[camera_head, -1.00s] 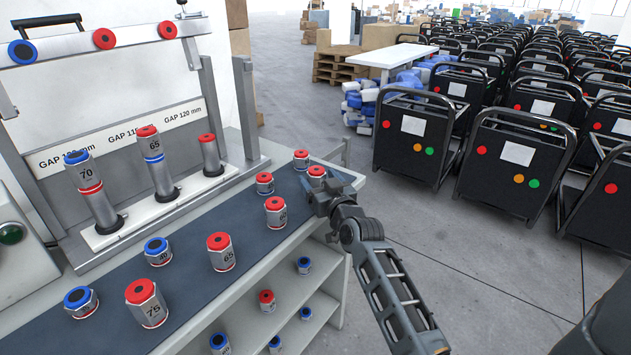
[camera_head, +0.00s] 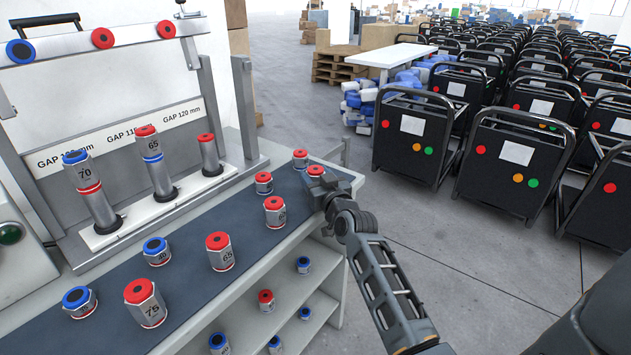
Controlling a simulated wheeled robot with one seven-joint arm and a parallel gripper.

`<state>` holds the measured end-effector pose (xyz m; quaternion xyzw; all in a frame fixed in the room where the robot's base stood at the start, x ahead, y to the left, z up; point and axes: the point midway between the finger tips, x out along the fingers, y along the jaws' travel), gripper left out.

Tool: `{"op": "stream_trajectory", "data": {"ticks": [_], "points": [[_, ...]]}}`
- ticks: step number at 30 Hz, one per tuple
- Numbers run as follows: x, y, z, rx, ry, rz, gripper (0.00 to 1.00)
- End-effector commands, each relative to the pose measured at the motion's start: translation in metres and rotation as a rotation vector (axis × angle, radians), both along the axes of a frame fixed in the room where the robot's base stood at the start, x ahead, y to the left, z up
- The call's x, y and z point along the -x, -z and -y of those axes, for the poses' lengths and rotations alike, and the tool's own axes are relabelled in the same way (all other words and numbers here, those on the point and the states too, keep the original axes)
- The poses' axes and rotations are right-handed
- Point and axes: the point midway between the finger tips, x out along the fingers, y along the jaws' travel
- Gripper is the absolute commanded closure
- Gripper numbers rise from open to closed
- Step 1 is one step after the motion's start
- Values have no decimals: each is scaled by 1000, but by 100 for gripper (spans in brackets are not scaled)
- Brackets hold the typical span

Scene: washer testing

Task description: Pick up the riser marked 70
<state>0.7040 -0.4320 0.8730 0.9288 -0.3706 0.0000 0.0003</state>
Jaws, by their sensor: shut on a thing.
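My gripper (camera_head: 321,184) is at the right end of the bench, shut on a red-topped riser (camera_head: 315,171). Only the riser's red cap and a little of its side show, and its number is hidden. I cannot tell whether it touches the bench. A riser marked 70 (camera_head: 84,175) with a blue cap sits on the left post of the test rig, above a red-ringed piece. It is far from my gripper.
On the dark bench mat (camera_head: 190,293) stand several risers, among them a red 75 (camera_head: 147,305), a red 65 (camera_head: 220,252) and a red one (camera_head: 274,213) near my gripper. Shelves (camera_head: 290,325) hold more. Black carts (camera_head: 510,155) stand beyond the open floor.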

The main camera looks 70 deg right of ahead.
Motion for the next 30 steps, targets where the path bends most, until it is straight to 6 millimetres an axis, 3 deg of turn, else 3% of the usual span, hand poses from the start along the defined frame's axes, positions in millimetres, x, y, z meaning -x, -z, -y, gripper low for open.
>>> {"op": "stream_trajectory", "data": {"ticks": [5,14,25,30], "points": [[0,-1,0,1,1,1,90],[0,-4,0,1,0,1,90],[1,-46,1,3,1,2,90],[27,-58,18,2,4,5,90]]}}
